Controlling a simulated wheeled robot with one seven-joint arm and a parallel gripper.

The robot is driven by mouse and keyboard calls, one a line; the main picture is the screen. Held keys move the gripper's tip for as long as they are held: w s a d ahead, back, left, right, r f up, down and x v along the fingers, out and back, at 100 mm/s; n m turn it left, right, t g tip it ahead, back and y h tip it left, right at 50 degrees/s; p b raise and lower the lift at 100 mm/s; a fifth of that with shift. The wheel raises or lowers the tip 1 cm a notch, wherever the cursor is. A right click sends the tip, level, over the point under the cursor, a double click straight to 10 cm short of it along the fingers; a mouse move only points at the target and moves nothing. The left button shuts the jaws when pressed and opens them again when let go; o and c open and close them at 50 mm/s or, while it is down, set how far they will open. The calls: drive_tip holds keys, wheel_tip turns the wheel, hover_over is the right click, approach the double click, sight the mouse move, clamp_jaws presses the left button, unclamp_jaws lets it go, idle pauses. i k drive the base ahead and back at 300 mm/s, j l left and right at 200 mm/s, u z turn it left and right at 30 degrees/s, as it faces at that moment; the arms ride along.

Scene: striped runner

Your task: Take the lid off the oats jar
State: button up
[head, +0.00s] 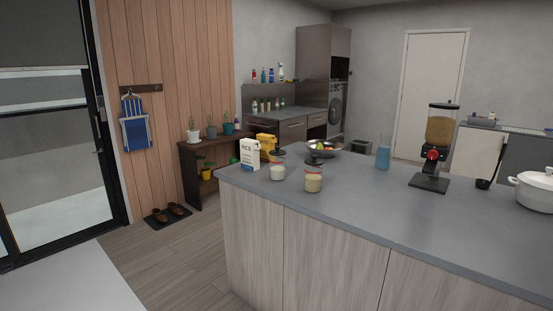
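Two small glass jars stand upright near the left end of the grey island counter (385,205). The front jar (313,184) holds beige contents, possibly oats. The jar behind it and to the left (278,172) holds whiter contents. Both show a reddish band near the top and appear closed by a lid; no label can be read, so I cannot be sure which is the oats jar. My gripper is not in view.
A rice carton (250,154) and a yellow package (265,146) stand behind the jars. A fruit bowl (323,149), a blue bottle (383,158), a grain dispenser (430,183) and a white pot (534,192) are farther right. The floor (175,255) left of the island is clear.

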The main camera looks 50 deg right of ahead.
sight(313, 161)
drive_tip(key=i+z, duration=0.2)
drive_tip(key=i, duration=0.35)
drive_tip(key=i+j+z, duration=0.2)
drive_tip(key=i, duration=0.3)
drive_tip(key=i+j+z, duration=0.2)
drive_tip(key=i, duration=0.35)
